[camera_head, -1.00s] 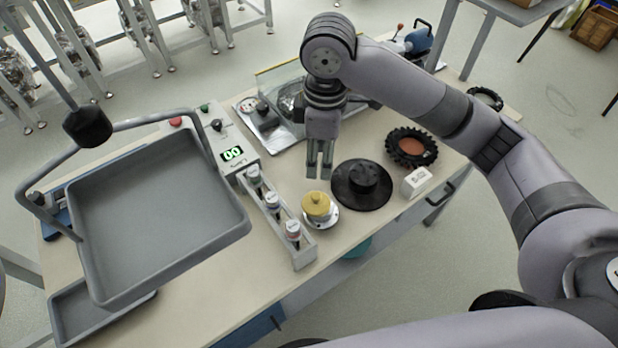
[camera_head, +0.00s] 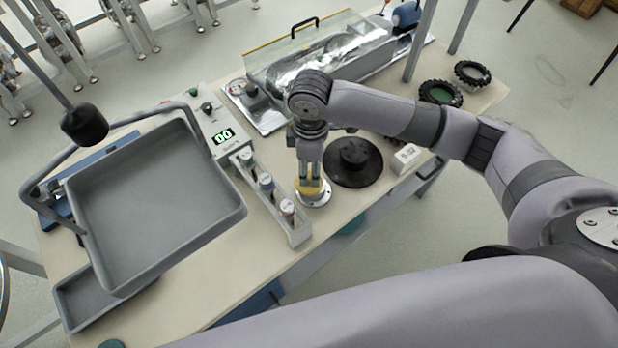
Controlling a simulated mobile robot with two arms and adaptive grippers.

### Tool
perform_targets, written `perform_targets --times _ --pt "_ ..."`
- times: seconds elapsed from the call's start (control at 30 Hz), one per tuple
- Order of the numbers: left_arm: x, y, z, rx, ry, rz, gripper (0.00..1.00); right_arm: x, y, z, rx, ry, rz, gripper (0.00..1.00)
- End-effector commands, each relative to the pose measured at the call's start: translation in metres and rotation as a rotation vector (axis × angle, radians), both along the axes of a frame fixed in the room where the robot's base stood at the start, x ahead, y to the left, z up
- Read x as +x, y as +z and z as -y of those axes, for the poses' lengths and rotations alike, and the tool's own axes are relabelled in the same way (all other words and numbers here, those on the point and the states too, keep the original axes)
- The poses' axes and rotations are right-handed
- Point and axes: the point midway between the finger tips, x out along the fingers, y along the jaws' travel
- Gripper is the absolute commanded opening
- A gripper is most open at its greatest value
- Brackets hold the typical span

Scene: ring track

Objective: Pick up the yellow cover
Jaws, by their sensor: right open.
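The yellow cover (camera_head: 311,190) sits on a round silver base (camera_head: 316,201) on the table, partly hidden behind my right gripper's fingers. My right gripper (camera_head: 309,180) points down over the cover, with its fingers around or just in front of it. It is open; I cannot tell whether the fingers touch the cover. My left gripper is not in view.
A black disc (camera_head: 354,161) lies close to the right of the cover. A rack with several small bottles (camera_head: 266,187) stands close to the left. A white block (camera_head: 404,157) and black rings (camera_head: 472,73) are farther right. A grey tray (camera_head: 238,212) stands at the left.

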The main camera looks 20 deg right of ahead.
Motion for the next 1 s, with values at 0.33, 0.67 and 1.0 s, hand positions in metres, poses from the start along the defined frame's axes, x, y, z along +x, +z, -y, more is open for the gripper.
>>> perform_targets --times 0.33,0.67,1.0 --pt "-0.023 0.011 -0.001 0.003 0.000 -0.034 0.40 0.001 -0.040 -0.002 -0.001 0.001 0.000 0.44" --pt "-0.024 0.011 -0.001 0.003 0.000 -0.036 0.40 0.002 -0.041 -0.002 -0.001 0.001 0.000 0.36" --pt "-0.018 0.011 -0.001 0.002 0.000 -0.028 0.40 0.002 -0.040 -0.002 -0.001 0.001 0.000 0.14"
